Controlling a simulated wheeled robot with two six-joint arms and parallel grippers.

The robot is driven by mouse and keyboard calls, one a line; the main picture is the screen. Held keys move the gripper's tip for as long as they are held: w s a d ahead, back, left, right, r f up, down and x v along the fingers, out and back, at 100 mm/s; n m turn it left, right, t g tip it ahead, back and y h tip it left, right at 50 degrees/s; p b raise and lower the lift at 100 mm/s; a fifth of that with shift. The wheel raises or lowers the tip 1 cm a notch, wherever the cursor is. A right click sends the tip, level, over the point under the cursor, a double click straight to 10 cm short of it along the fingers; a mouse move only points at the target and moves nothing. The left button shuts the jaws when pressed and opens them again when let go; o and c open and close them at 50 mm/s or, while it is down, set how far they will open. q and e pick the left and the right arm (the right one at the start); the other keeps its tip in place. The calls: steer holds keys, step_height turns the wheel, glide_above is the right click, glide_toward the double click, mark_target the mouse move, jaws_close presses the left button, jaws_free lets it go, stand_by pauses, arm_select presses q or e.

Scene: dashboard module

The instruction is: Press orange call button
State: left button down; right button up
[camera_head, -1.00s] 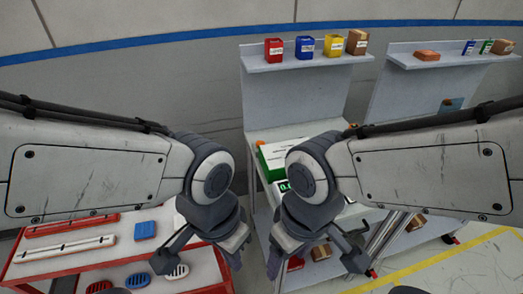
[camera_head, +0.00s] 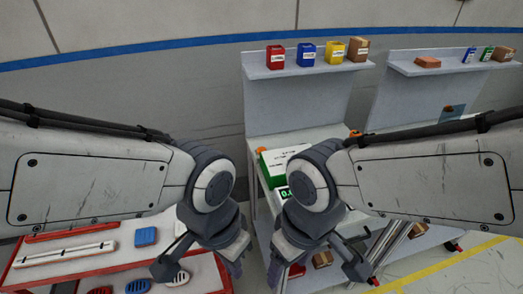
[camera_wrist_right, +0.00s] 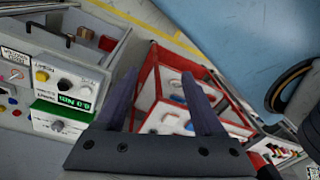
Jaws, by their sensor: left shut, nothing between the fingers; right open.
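A small orange piece (camera_head: 258,151) shows at the left edge of the middle workbench, and another orange item (camera_head: 354,134) shows at its back right, partly behind my right arm. I cannot tell which of them is the call button. My left gripper (camera_head: 236,268) is shut and empty, pointing down at the right edge of the red cart. My right gripper (camera_head: 275,270) points down in front of the workbench, apart from both orange items. In the right wrist view its two fingers (camera_wrist_right: 162,85) are spread with nothing held between them.
A green and white torque device (camera_wrist_right: 60,115) with knobs and a display sits on the bench. The red cart (camera_head: 55,277) with coloured parts stands at lower left. A shelf (camera_head: 300,68) holds red, blue and yellow bins and a brown box. My arms hide much of the bench.

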jaws_close()
stand_by(1.5)
